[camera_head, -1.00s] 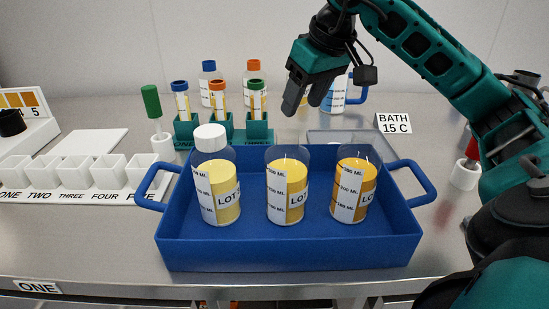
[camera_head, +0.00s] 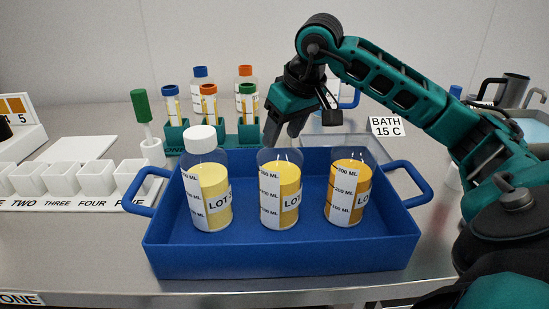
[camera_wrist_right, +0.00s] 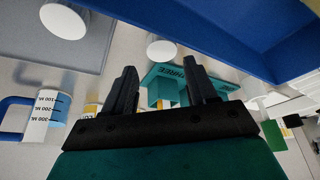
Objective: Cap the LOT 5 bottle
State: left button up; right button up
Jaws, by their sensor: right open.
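Three bottles stand upright in the blue tray (camera_head: 280,262). The left bottle (camera_head: 213,195) wears a white cap (camera_head: 200,139); the middle bottle (camera_head: 280,194) and the orange-filled right bottle (camera_head: 349,193) have open tops. Their labels read LOT, but the numbers are turned out of sight. My right gripper (camera_head: 283,133) is open and empty, pointing down behind the middle bottle near the tray's far edge. In the right wrist view, a white disc (camera_wrist_right: 162,50), which looks like a loose cap, lies beyond and between the open fingers (camera_wrist_right: 161,70). Another white disc (camera_wrist_right: 62,20) lies on a grey surface. My left gripper is out of view.
A teal rack (camera_head: 176,134) with capped tubes stands behind the tray, close to my right fingers. The shallow clear bath (camera_head: 345,141), its BATH 15 C sign (camera_head: 385,127) and a blue-handled beaker (camera_wrist_right: 37,120) are nearby. White cups (camera_head: 92,177) stand at left.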

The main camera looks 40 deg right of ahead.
jog(key=b+x, duration=0.1)
jog(key=x, duration=0.4)
jog(key=shift+s+a+f, duration=0.1)
jog(key=shift+a+f, duration=0.05)
jog(key=shift+c, duration=0.4)
jog(key=c, duration=0.7)
